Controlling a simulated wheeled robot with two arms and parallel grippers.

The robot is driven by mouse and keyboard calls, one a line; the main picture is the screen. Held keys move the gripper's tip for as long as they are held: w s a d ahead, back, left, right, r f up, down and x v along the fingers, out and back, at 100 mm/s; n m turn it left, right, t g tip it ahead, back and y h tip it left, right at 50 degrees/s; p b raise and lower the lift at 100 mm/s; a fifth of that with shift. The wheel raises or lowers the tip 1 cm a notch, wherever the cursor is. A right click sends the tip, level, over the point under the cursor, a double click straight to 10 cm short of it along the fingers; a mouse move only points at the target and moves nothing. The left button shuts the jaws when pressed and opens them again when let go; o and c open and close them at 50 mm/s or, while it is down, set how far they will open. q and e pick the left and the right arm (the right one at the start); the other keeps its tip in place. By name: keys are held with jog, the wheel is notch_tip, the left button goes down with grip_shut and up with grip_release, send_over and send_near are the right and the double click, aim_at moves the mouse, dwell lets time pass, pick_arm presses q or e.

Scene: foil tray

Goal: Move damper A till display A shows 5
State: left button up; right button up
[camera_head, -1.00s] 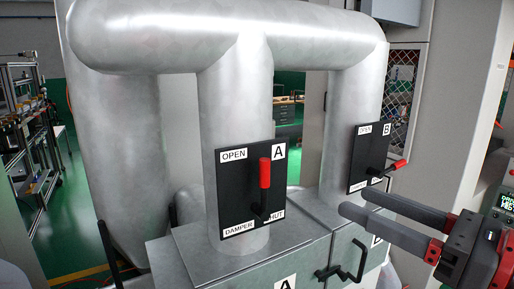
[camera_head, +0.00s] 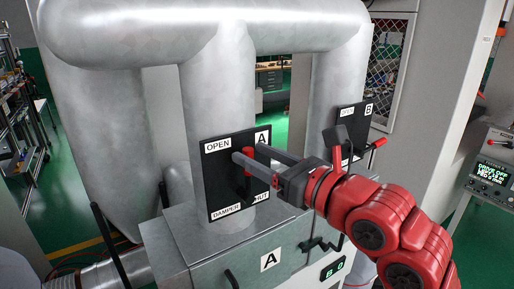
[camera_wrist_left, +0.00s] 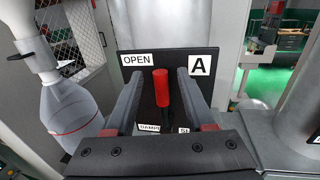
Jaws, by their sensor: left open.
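Damper A is a black plate (camera_head: 222,190) on the middle duct, marked OPEN at the top and DAMPER with a partly hidden SHUT at the bottom. Its red lever handle (camera_head: 250,160) points up. My left gripper (camera_head: 249,153) is open, with one finger on each side of the handle. In the left wrist view the handle (camera_wrist_left: 161,88) stands upright between the open fingers (camera_wrist_left: 159,73), with gaps on both sides. Display A cannot be made out. A small green display (camera_head: 333,268), seemingly reading "B 0", shows low on the cabinet. My right gripper is not in view.
Damper B's plate (camera_head: 350,118) with its red-tipped lever (camera_head: 379,142) is to the right, partly behind my arm. The cabinet (camera_head: 215,262) with label A (camera_head: 270,260) and dark door handles lies below. A control panel (camera_head: 494,170) stands at the far right.

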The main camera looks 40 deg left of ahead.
pick_arm(q)
jog(key=shift+a, duration=0.1)
grip_shut()
dwell(1.4)
